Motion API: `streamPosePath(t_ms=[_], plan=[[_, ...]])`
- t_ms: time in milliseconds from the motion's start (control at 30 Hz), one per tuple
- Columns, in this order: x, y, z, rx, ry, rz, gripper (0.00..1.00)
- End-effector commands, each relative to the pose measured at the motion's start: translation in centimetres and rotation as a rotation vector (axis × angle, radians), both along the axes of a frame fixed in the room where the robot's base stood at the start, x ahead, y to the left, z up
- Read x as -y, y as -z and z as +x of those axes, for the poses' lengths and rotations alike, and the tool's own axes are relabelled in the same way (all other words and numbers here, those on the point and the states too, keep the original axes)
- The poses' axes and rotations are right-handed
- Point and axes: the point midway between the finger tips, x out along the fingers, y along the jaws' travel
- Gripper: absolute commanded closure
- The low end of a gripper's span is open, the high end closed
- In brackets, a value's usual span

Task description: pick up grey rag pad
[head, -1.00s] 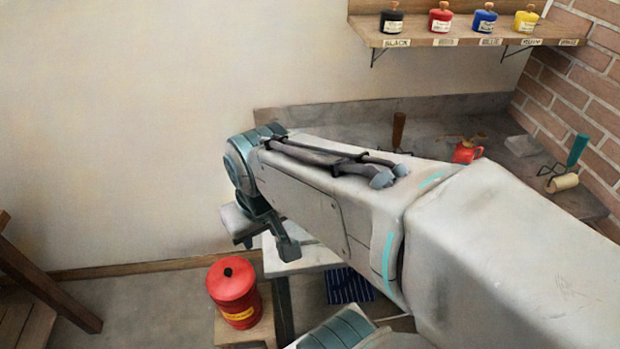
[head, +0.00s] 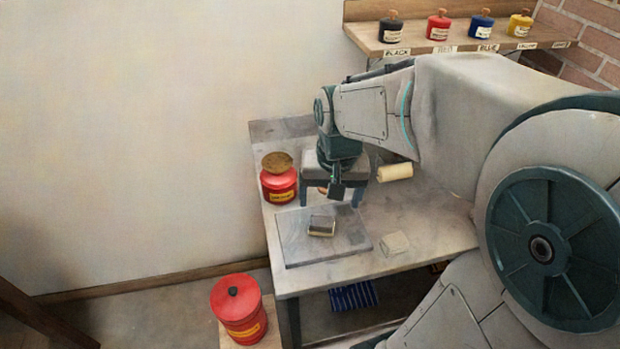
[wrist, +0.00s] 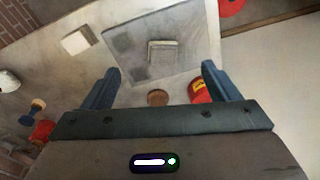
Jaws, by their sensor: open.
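A pale grey pad (head: 395,243), which looks like the rag pad, lies flat on the bench just right of the grey slab (head: 300,255). In the wrist view the pad (wrist: 78,41) is at upper left, beyond the left finger. A second small block (head: 321,228), dark grey on top with a pale side, sits on the slab; in the wrist view this block (wrist: 163,52) is ahead, between the finger directions. My gripper (head: 332,200) is open and empty, pointing down above the far part of the bench, behind the slab and touching neither pad nor block.
A red can (head: 279,187) with a brown top stands left of my gripper. A cream roller (head: 394,172) shows to its right. Another red can (head: 239,310) stands low, before the bench. Ink pots line the shelf (head: 450,45). The bench around the pad is clear.

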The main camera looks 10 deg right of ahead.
Motion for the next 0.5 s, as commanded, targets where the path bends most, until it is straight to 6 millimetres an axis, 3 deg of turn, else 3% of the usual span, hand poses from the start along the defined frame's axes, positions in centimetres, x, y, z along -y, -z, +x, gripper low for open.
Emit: streamPosePath(t_ms=[200, 367, 500], plan=[[-0.1, 0.8, 4.2, -0.080, 0.116, -0.007, 0.18], [-0.1, 1.6, 5.4, -0.102, 0.155, -0.013, 0.18], [-0.1, 3.4, 5.5, -0.110, 0.162, -0.016, 0.18]])
